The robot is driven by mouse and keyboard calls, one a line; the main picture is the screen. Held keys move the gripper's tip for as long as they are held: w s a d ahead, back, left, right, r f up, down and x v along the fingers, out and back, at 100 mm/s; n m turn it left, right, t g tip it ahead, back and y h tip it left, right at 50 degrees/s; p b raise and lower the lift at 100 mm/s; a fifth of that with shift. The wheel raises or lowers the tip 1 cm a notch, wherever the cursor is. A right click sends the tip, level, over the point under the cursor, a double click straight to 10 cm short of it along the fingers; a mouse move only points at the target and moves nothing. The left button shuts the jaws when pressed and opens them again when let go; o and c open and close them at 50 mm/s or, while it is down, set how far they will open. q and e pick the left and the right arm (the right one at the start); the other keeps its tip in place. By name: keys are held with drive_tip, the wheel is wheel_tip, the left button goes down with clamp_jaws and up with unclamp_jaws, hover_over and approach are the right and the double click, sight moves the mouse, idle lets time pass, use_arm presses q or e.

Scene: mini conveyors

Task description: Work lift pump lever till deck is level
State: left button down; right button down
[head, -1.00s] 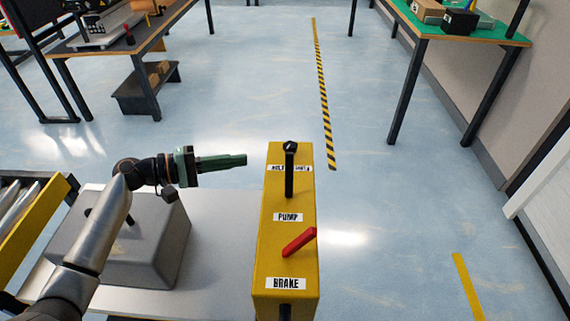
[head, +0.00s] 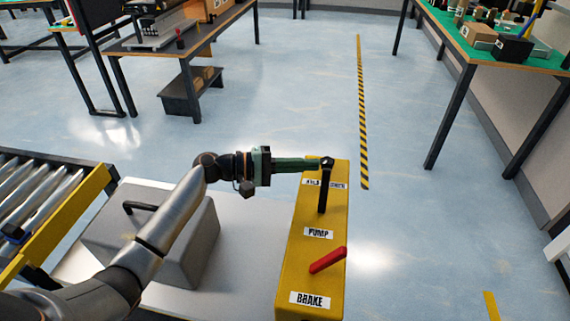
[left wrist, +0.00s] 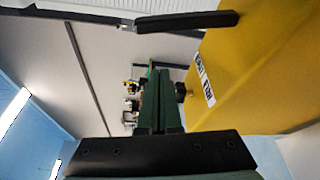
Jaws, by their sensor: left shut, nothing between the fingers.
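The black pump lever (head: 323,190) stands up from the yellow console (head: 300,262), above the PUMP label (head: 318,233). My left gripper (head: 316,163) has green fingers, shut and empty, with their tips at the lever's top end. I cannot tell whether they touch it. In the left wrist view the shut fingers (left wrist: 158,75) point alongside the yellow console (left wrist: 250,75), and a black bar, seemingly the lever (left wrist: 188,21), is apart from them. My right gripper is not in view. I cannot make out the deck's level.
A red brake lever (head: 328,260) sticks up nearer on the console. A grey housing (head: 150,240) with a black handle is left of it, under my arm. A roller conveyor (head: 50,195) is at the far left. Floor right of the console is clear.

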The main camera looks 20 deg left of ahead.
sight(324, 191)
use_arm(q)
drive_tip(key=shift+x, duration=1.15)
drive_tip(key=s, duration=0.1)
drive_tip(key=s+r+p, duration=0.1)
drive_tip(key=s, duration=0.1)
drive_tip(key=shift+d, duration=0.15)
drive_tip(key=shift+s+d, duration=0.1)
drive_tip(key=shift+s, duration=0.4)
